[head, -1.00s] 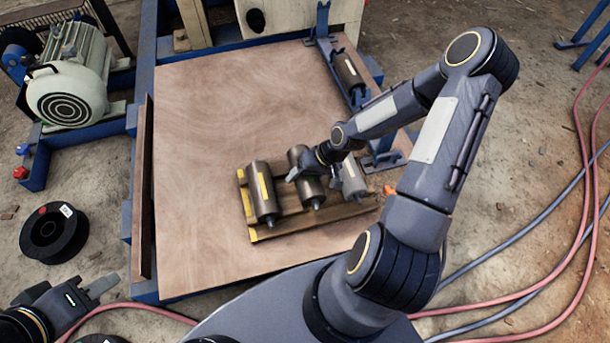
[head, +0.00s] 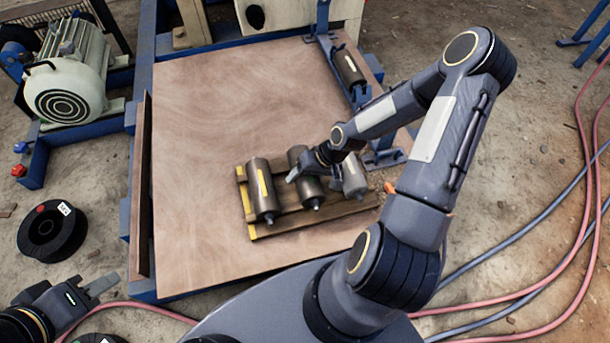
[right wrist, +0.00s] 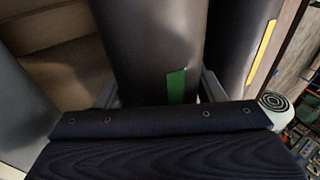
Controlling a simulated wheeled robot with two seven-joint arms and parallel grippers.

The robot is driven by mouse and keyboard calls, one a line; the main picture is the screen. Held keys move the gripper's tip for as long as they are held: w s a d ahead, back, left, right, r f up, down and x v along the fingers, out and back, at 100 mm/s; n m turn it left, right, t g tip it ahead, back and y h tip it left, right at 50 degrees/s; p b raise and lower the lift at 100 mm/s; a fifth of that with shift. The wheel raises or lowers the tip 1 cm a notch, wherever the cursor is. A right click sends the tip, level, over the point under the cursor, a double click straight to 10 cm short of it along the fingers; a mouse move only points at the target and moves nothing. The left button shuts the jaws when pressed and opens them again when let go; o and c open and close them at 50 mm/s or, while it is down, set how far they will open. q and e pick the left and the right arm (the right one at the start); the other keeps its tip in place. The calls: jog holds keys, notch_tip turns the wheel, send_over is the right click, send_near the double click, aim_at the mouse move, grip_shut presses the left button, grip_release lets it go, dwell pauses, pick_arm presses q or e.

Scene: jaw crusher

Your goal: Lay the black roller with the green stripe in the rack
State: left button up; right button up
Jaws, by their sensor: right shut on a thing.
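The black roller with the green stripe (right wrist: 150,50) is between the fingers of my right gripper (right wrist: 155,92) in the right wrist view, its green stripe facing the camera. In the head view this roller (head: 308,186) is the middle one of three on a wooden pallet, and my right gripper (head: 312,176) is shut across it. The rack (head: 350,85) is a blue frame at the board's upper right, with a dark roller lying in it. My left gripper (head: 92,288) is at the lower left, its fingers apart and empty.
A roller with a yellow stripe (head: 262,190) lies left on the pallet (head: 290,228), and a greyer roller (head: 355,178) lies right. The brown board (head: 220,110) is mostly clear. A motor (head: 70,80) and a black spool (head: 50,230) stand left. Hoses lie at right.

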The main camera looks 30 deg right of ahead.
jog(key=shift+f, duration=0.2)
jog(key=o, duration=1.7)
jog(key=shift+d+f, duration=0.15)
jog(key=p+v, duration=0.1)
jog(key=v, duration=0.1)
jog(key=p+v, duration=0.1)
jog(key=v, duration=0.2)
jog(key=p+v, duration=0.1)
jog(key=v, duration=0.2)
jog(key=shift+a, duration=0.35)
jog(key=shift+w, duration=0.1)
